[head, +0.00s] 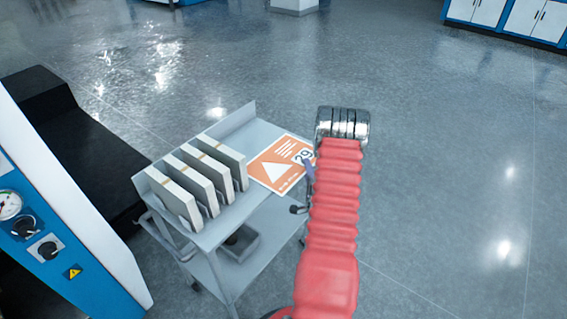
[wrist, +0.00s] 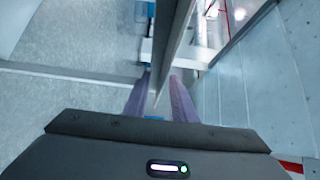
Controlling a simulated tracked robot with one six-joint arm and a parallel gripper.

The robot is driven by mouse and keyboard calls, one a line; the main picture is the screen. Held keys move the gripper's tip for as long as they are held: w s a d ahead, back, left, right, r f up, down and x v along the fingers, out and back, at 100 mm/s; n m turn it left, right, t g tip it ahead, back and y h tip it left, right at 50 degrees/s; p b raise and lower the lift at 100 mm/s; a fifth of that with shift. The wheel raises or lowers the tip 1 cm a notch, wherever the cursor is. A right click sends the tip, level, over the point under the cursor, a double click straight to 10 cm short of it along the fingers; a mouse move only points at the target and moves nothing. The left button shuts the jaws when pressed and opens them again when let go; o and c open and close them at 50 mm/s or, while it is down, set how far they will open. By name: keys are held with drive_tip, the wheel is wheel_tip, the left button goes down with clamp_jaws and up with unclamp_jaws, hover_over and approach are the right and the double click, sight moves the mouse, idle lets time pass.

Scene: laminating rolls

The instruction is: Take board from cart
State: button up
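An orange and white printed board (head: 281,164) lies flat at the right end of the cart's grey top (head: 207,240) in the head view. My gripper (head: 308,172) is at the board's right edge, partly hidden by my red-sleeved arm. In the wrist view my gripper's two purple fingers (wrist: 160,85) stand apart with a gap between them. A thin grey edge (wrist: 172,40) runs down into that gap. I cannot tell whether this edge belongs to the board, and no firm contact with the fingers shows.
Several pale upright blocks (head: 212,172) stand in a row on the cart's left part. A dark item (head: 240,243) sits on its lower shelf. A blue and white machine (head: 70,235) stands close at the left. Open grey floor (head: 450,150) lies to the right.

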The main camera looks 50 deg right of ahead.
drive_tip(key=shift+c, duration=0.5)
clamp_jaws()
